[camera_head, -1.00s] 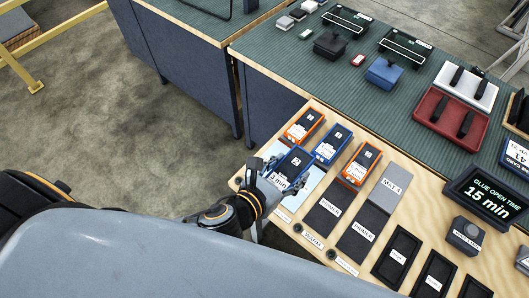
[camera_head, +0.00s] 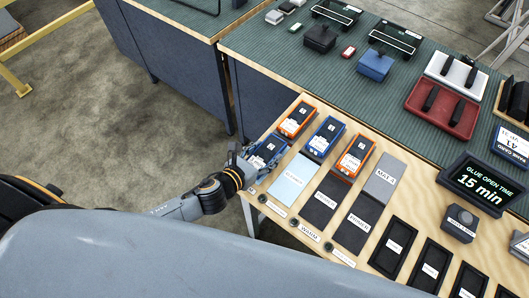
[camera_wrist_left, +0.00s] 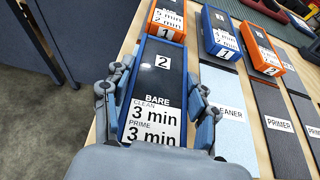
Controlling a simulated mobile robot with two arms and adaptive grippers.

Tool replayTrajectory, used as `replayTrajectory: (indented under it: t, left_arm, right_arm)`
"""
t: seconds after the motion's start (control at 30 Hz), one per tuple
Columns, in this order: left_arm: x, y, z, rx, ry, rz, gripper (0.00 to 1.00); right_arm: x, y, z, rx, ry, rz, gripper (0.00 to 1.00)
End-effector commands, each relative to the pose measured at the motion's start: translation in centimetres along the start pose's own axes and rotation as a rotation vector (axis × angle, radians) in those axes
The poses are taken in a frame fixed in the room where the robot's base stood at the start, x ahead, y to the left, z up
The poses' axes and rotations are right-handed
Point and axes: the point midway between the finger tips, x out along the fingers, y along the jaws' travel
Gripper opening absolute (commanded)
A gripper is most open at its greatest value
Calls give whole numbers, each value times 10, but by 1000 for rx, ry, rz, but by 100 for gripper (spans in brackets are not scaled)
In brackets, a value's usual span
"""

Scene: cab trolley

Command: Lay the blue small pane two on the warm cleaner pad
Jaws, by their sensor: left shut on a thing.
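The blue small pane two (camera_head: 268,150), marked 2 and BARE, is in my left gripper (camera_head: 250,157). The left wrist view shows the pane (camera_wrist_left: 160,88) between the two fingers (camera_wrist_left: 158,110), its label reading clean 3 min, prime 3 min. The pane is at the left edge of the wooden board, left of the pale blue cleaner pad (camera_head: 290,180). The pad's surface is bare in the head view; the pad (camera_wrist_left: 229,105) is right of the gripper in the wrist view. I cannot tell whether the pane touches the board. My right gripper is out of view.
Two orange panes (camera_head: 297,119) (camera_head: 356,155) and another blue pane (camera_head: 326,137) stand behind the pads. Dark primer pads (camera_head: 325,199) (camera_head: 358,221) lie right of the cleaner pad. A glue timer display (camera_head: 482,186) stands farther right.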

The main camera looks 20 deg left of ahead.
Motion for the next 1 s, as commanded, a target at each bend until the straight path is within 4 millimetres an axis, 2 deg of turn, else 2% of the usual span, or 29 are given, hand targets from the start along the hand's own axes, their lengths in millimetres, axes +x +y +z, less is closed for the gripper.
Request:
replayTrajectory:
  t: [0.27,0.3,0.4,0.77,0.87,1.0]
  left_arm:
    - [1,0,-2,1,-2,0,19]
    - [1,0,-1,0,-1,0,64]
    - [1,0,-1,0,0,0,81]
    - [-1,0,2,0,-1,0,81]
    - [-10,0,-1,1,1,0,81]
    - [-36,-1,-1,2,2,-3,81]
  right_arm:
    - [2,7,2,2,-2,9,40]
    - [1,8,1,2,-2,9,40]
    - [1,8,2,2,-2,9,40]
    - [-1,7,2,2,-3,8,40]
    - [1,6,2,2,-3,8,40]
    - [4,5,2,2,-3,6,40]
